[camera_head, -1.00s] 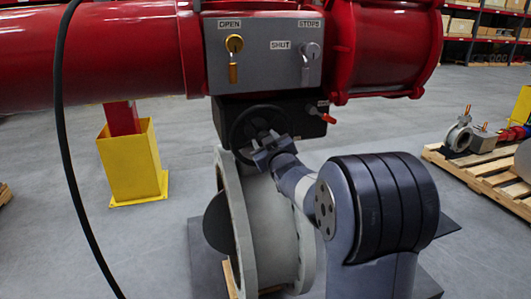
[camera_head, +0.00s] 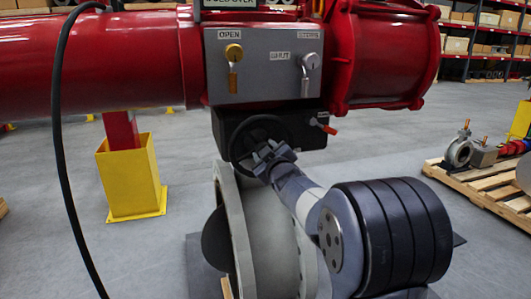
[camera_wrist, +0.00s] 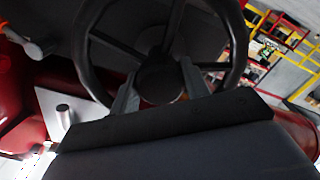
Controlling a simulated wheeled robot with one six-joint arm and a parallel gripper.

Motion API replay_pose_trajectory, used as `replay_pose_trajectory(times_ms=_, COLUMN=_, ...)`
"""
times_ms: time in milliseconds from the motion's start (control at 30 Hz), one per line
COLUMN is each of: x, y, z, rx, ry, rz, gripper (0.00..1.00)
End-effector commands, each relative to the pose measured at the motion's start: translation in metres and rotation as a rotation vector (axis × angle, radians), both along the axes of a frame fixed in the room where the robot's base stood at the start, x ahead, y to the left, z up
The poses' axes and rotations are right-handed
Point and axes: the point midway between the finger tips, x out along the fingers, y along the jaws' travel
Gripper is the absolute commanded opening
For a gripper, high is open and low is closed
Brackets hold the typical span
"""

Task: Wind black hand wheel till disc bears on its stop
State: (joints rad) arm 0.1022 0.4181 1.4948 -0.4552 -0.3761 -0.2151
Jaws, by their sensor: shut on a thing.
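The black hand wheel (camera_head: 238,128) sits on the front of a dark gear housing (camera_head: 300,128) below the red actuator. My gripper (camera_head: 270,158) is at its lower right part in the head view. In the wrist view, the wheel rim (camera_wrist: 84,55) and spokes fill the top, and my gripper (camera_wrist: 160,85) has its fingers either side of a dark round part of the wheel. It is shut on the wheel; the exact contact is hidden. The dark disc (camera_head: 215,238) shows partly beyond the pale valve body's flange (camera_head: 236,245). Its stop cannot be made out.
The grey panel (camera_head: 265,75) above the wheel carries OPEN, SHUT and STOPS labels, a brass and a grey padlock. A red-tipped lever (camera_head: 327,127) juts out right of the wheel. A black cable (camera_head: 62,160) hangs at left. A pallet (camera_head: 485,190) stands at right.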

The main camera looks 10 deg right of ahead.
Motion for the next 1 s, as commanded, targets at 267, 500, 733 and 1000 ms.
replay_pose_trajectory(times_ms=267, x=0.0001, y=0.0008, z=0.0013, rx=-0.003, ry=-0.003, rz=0.002, gripper=0.03)
replay_pose_trajectory(times_ms=500, x=0.0000, y=0.0009, z=0.0016, rx=-0.002, ry=-0.003, rz=0.002, gripper=0.03)
replay_pose_trajectory(times_ms=733, x=0.0000, y=0.0010, z=0.0019, rx=-0.001, ry=-0.005, rz=0.002, gripper=0.03)
replay_pose_trajectory(times_ms=1000, x=0.0000, y=0.0010, z=0.0018, rx=0.000, ry=-0.005, rz=0.002, gripper=0.53)
